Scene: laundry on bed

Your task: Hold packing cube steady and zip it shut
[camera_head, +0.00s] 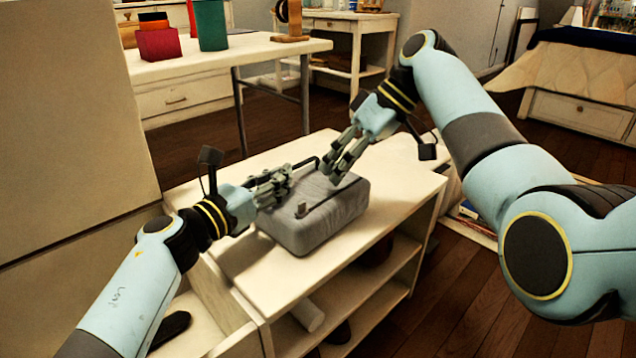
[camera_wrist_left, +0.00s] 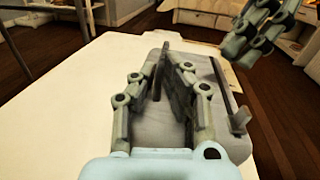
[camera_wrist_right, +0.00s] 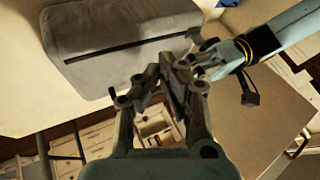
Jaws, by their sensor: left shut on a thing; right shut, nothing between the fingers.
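The grey packing cube (camera_head: 335,210) lies on the white shelf top, and a dark zip line runs along its upper face. The zip pull (camera_head: 301,209) stands at the line's near-left end; it also shows in the left wrist view (camera_wrist_left: 240,119). My left gripper (camera_head: 284,183) is at the cube's left edge, shut on a dark bar-like handle (camera_wrist_left: 158,75) there. My right gripper (camera_head: 331,176) is shut and empty, above the cube's far side and apart from the pull. In the right wrist view the cube (camera_wrist_right: 110,25) lies beyond my right fingers (camera_wrist_right: 170,65).
The white shelf unit (camera_head: 400,170) has bare top on both sides of the cube. A white table (camera_head: 270,50) with red and green boxes stands behind left. A tall pale panel (camera_head: 60,130) is at the left. A bed (camera_head: 580,75) is far right.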

